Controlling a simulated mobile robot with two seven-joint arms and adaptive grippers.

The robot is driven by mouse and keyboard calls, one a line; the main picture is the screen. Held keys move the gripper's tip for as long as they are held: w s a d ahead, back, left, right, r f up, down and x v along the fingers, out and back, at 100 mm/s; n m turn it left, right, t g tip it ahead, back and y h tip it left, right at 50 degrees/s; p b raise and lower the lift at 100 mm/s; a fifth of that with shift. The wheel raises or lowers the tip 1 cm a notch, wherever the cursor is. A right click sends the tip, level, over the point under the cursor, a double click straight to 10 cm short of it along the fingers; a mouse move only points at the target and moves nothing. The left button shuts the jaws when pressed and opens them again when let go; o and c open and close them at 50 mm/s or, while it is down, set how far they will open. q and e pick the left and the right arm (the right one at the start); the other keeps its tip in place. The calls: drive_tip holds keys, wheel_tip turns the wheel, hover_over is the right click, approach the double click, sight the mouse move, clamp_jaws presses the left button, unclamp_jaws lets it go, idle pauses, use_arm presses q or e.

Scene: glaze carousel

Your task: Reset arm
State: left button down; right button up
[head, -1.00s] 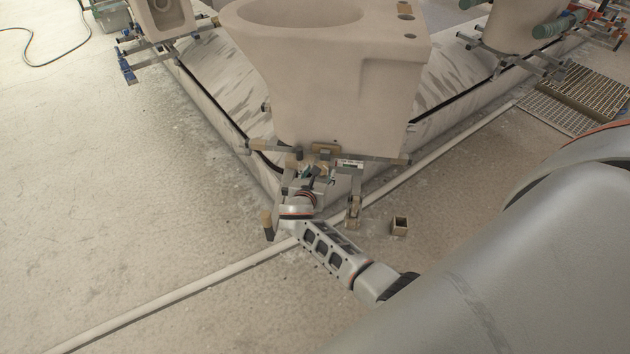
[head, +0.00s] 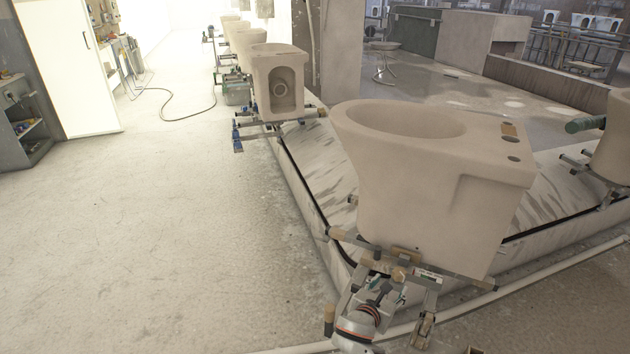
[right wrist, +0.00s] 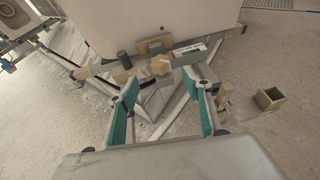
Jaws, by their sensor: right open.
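My right gripper (head: 383,291) is at the front foot of the carousel, just below the nearest pale toilet bowl (head: 425,185). In the right wrist view the gripper (right wrist: 160,80) is open, its green-padded fingers spread. A tan knob (right wrist: 161,65) on the metal support frame lies just ahead of the gap between the fingertips; I cannot tell whether anything touches. The frame's metal bar (head: 455,277) with tan end blocks runs under the bowl. My right wrist covers part of the frame in the head view. My left gripper is not in view.
The carousel's streaked base (head: 330,165) carries more bowls, one at the back left (head: 280,82). A pale pipe (head: 560,268) runs along the floor. A small open box (right wrist: 268,98) lies right of the gripper. A hose (head: 180,115) lies far left. The left floor is clear.

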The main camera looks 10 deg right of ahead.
drive_tip(key=s+a+f+m+y+p, duration=0.2)
drive_tip(key=s+a+f+m+y, duration=0.2)
drive_tip(key=s+m, duration=0.3)
drive_tip(key=s+a+f+m+y+p, duration=0.1)
drive_tip(key=s+a+f+m+y, duration=0.25)
drive_tip(key=s, duration=0.45)
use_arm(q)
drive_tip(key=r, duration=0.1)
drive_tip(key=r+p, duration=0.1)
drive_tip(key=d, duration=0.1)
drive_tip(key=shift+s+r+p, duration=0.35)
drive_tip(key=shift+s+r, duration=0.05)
use_arm(e)
drive_tip(key=s+a+r+m+y, duration=0.2)
drive_tip(key=s+a+r+m, duration=0.1)
drive_tip(key=s+m, duration=0.3)
drive_tip(key=s+a+r+m+t+y, duration=0.1)
drive_tip(key=s+a+r+m+y, duration=0.2)
drive_tip(key=s+m, duration=0.3)
drive_tip(key=shift+s+a+r, duration=0.25)
drive_tip(key=shift+s+a, duration=0.05)
drive_tip(key=shift+a, duration=0.4)
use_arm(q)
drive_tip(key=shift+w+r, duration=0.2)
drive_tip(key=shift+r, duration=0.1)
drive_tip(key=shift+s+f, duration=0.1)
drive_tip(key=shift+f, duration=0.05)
